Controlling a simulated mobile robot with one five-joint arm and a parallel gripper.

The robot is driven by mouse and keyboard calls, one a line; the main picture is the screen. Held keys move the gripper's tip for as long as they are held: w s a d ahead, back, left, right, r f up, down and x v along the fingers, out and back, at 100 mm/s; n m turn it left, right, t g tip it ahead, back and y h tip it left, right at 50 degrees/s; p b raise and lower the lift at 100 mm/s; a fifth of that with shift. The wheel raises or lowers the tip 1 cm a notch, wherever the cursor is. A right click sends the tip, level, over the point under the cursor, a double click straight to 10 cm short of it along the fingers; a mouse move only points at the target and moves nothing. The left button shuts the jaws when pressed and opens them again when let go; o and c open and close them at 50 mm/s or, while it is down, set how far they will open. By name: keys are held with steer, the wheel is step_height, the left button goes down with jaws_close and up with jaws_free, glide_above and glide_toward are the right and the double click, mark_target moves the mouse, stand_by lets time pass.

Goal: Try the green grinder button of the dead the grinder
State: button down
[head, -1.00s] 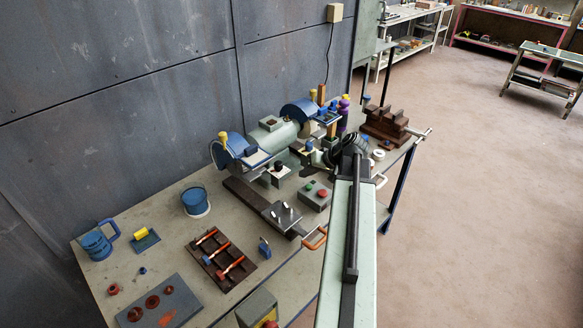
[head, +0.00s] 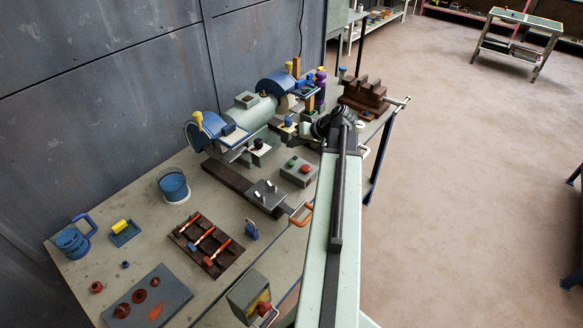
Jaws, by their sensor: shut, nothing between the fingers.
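The grinder (head: 245,119) stands on the bench against the wall, with a pale green body and blue wheel guards. In front of it is a grey button box (head: 299,174) with a green button (head: 291,163) on the left and a red button (head: 305,169) on the right. My gripper (head: 307,129) is at the far end of my pale green arm, beyond and to the right of the box, apart from the buttons. It looks shut and empty; my dark wrist partly hides it, so its fingertips are hard to make out.
A brown vise (head: 364,95) sits at the bench's right end. A blue cup (head: 173,186), a blue mug (head: 73,240), a dark red tool tray (head: 206,244) and a grey plate (head: 147,300) are on the left.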

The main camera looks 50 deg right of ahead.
mark_target(294, 163)
steer(key=shift+f+b, duration=2.25)
steer(key=shift+f, duration=0.55)
steer(key=shift+f+b, duration=0.4)
steer(key=shift+f+b, duration=0.5)
steer(key=shift+r, duration=0.1)
stand_by(0.4)
steer(key=shift+r+p, duration=0.85)
steer(key=shift+p, duration=0.1)
step_height(294, 163, up, 5)
steer(key=p, duration=0.5)
steer(key=shift+r, duration=0.1)
